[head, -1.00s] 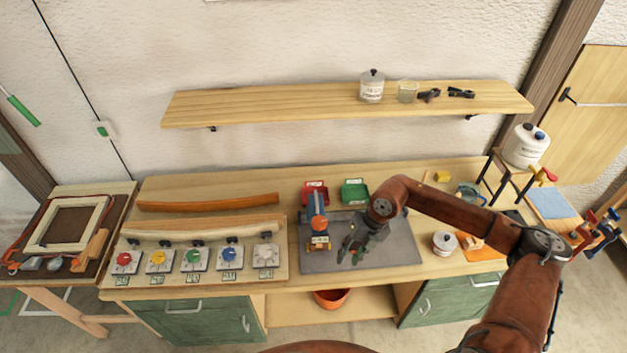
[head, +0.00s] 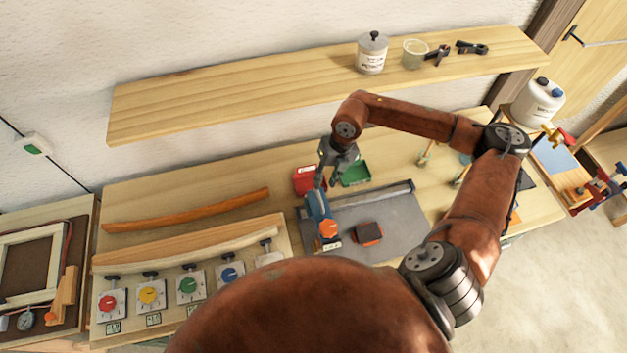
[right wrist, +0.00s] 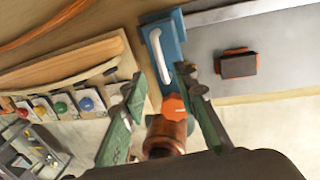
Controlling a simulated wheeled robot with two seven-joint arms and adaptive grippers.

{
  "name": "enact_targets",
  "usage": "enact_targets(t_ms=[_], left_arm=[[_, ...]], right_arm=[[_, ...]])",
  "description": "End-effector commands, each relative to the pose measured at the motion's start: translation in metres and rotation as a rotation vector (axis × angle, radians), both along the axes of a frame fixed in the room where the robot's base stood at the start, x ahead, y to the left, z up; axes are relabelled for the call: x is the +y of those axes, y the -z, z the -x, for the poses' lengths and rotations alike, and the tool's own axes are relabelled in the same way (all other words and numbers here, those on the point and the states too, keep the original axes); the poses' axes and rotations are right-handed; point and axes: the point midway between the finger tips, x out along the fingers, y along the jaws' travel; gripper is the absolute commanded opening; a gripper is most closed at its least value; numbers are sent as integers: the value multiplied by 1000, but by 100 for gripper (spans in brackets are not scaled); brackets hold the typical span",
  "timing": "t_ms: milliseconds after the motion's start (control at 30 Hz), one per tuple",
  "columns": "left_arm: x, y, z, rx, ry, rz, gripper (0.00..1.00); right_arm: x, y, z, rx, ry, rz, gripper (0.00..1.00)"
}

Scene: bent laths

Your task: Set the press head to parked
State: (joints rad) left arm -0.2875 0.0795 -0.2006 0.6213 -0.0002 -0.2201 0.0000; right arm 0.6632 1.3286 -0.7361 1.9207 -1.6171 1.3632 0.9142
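The press is a blue body (head: 317,203) with an orange six-sided knob (head: 329,229), at the left side of a grey plate (head: 400,222). In the right wrist view the blue body (right wrist: 165,48) has a white bar handle (right wrist: 159,57) on top, and the orange knob (right wrist: 174,107) shows between my fingers. My right gripper (head: 321,178) is at the blue body's far end in the head view. Its green fingers (right wrist: 165,112) are spread with nothing gripped between them. I cannot tell whether they touch the press. My left gripper is not in view.
A red bin (head: 306,180) and a green bin (head: 354,174) stand behind the plate. A dark block with orange (head: 368,234) lies on it. Left are bent laths (head: 187,209) and a row of coloured knobs (head: 189,287). A shelf (head: 250,87) hangs above.

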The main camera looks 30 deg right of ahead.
Motion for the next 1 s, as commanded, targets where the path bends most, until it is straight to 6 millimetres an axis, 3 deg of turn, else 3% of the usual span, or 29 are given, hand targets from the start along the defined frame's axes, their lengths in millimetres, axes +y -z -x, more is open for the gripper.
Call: enact_targets(t_ms=[333,433,667,867,1000], left_arm=[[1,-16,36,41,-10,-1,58],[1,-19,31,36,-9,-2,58],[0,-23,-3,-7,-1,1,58],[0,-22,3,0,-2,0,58],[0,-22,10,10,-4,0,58]], right_arm=[[13,50,-6,7,-5,-2,27],[14,62,-7,6,-3,-3,27],[16,74,-7,3,-4,-1,27],[16,75,-7,3,-4,-1,27],[15,74,-7,3,-4,-1,17]])
